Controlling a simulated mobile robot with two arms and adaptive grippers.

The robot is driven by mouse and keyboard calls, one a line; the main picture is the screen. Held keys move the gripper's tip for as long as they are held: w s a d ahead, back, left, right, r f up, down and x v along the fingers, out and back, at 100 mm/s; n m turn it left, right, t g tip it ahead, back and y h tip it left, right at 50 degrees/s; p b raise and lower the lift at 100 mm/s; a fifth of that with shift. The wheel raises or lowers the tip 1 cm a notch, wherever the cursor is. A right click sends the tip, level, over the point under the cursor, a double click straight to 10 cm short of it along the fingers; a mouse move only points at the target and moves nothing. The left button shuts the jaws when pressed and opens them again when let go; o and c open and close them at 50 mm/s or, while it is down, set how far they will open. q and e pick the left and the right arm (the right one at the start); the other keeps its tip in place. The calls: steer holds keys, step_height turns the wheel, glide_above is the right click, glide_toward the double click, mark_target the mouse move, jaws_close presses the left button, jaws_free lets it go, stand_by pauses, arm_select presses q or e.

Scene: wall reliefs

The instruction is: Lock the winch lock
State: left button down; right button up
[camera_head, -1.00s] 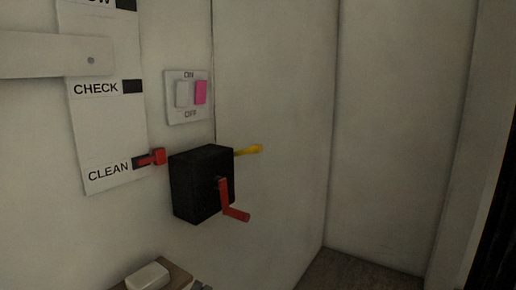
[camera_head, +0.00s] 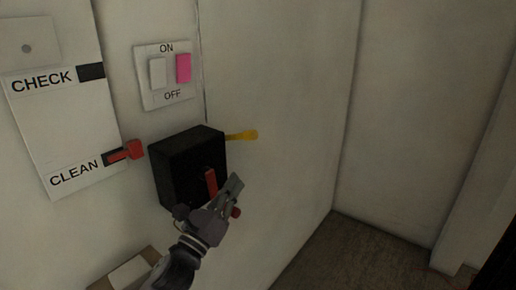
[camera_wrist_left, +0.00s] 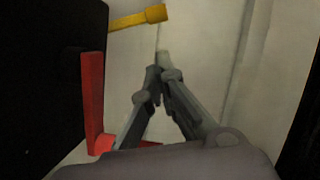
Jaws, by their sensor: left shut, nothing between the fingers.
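The winch is a black box (camera_head: 178,160) on the wall with a red crank (camera_head: 211,182) on its front. A yellow lever (camera_head: 242,135), which looks like the winch lock, sticks out from the box's right side. My left gripper (camera_head: 236,184) is in front of the box and covers part of the crank. In the left wrist view, the left gripper (camera_wrist_left: 160,68) has its fingertips together with nothing between them. There the yellow lever (camera_wrist_left: 138,18) is above the fingertips, apart from them, and the red crank (camera_wrist_left: 94,105) stands to their left. My right gripper is not in view.
A white panel labelled CHECK and CLEAN (camera_head: 68,125) has a red slider (camera_head: 126,151) at CLEAN. An ON/OFF switch plate (camera_head: 166,97) with a white and a pink switch is above the box. The wall right of the lever is clear.

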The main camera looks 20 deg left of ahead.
mark_target(234, 137)
arm_select(q)
steer(key=shift+s+r, duration=0.1)
steer(key=shift+s, duration=0.2)
steer(key=p+x, duration=0.3)
steer(key=x, duration=0.7)
steer(key=shift+w, duration=0.1)
steer(key=shift+w, duration=0.1)
